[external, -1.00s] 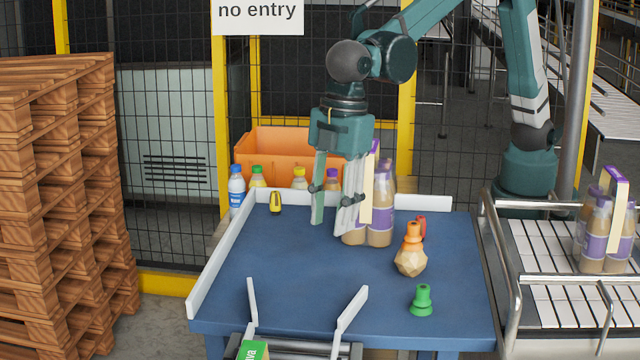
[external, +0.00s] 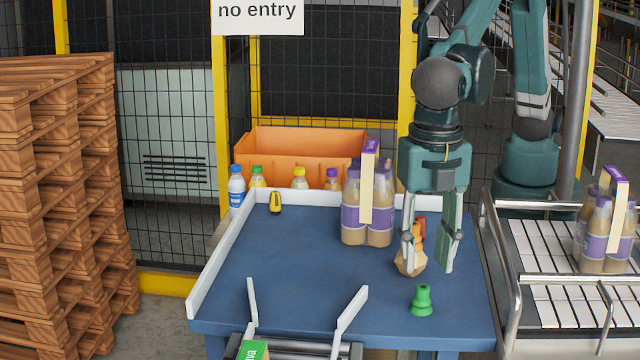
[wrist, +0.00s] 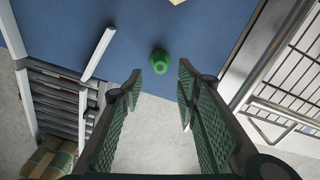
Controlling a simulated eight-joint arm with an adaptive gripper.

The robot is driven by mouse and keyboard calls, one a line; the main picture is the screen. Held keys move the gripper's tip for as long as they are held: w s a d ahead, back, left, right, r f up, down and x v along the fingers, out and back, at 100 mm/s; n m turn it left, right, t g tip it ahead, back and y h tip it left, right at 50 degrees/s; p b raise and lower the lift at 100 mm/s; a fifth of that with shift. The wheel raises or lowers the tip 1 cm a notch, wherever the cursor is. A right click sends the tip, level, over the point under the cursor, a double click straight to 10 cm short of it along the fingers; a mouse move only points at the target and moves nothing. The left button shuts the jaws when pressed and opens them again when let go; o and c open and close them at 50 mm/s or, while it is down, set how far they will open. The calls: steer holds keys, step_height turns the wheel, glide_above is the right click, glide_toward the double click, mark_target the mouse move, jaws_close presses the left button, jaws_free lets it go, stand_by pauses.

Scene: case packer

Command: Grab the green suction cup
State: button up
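The green suction cup (external: 422,300) stands upright on the blue table near its front right edge. It also shows in the wrist view (wrist: 159,62), ahead of and between the fingertips. My gripper (external: 428,268) is open and empty, above the table and behind the cup in the external view. In the wrist view the two fingers (wrist: 158,82) are spread wide with nothing between them. The gripper does not touch the cup.
A tan faceted object with an orange top (external: 410,262) stands behind my left finger, partly hidden. A bottle pack (external: 366,215) stands further back left. White rails (external: 350,308) and a roller chute are at the front edge. The table's left middle (external: 280,265) is clear.

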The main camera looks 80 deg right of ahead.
mark_target(435, 299)
steer(key=shift+f, duration=0.1)
steer(key=shift+f, duration=1.25)
steer(key=shift+d+f+p, duration=0.1)
steer(key=shift+f+p, duration=0.45)
steer(key=shift+f, duration=2.05)
steer(key=shift+c, duration=0.4)
steer(key=c, duration=0.8)
